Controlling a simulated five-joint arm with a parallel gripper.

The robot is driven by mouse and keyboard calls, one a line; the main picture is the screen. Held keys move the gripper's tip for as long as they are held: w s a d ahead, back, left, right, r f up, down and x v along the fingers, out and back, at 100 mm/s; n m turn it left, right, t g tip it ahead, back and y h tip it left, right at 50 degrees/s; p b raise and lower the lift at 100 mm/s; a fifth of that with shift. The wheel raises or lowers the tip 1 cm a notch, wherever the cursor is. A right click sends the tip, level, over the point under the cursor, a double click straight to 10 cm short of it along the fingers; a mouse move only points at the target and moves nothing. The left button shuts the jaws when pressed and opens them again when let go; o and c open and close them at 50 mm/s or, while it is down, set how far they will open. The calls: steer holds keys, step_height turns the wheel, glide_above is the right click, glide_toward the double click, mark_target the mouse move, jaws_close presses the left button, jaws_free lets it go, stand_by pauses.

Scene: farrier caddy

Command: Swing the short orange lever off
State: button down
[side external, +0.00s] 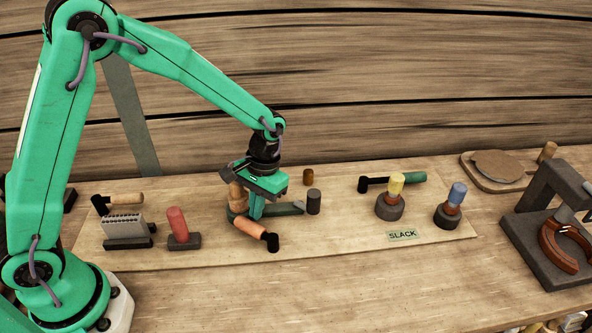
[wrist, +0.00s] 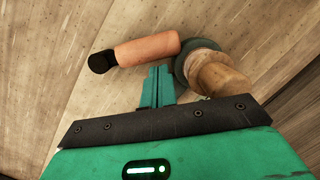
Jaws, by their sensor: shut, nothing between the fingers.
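The short orange lever (side external: 250,228) has a black end and lies low over the board, angled toward the front right. In the wrist view the orange lever (wrist: 147,48) runs from a round dark hub (wrist: 197,60) to its black tip at the upper left. My gripper (side external: 256,214) is shut and empty, pointing down just behind the lever in the side view. In the wrist view my gripper (wrist: 158,72) sits close beside the lever near the hub; I cannot tell whether they touch. A wooden knob (wrist: 220,78) rises at the hub.
A dark green bar (side external: 288,209) and a dark post (side external: 313,202) lie right of my gripper. A red-handled lever (side external: 178,224) stands left, a grey block (side external: 125,228) farther left. Yellow (side external: 396,184) and blue (side external: 457,194) knobs stand right, near a SLACK label (side external: 403,234).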

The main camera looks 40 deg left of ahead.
mark_target(246, 223)
steer(key=shift+s+a, duration=0.15)
steer(key=shift+s, duration=0.35)
stand_by(0.7)
steer(key=shift+s+a, duration=0.1)
steer(key=shift+s, duration=0.7)
steer(key=shift+s+d, duration=0.2)
steer(key=shift+s, duration=1.2)
steer(key=shift+v, duration=3.9)
steer(key=shift+r, duration=0.1)
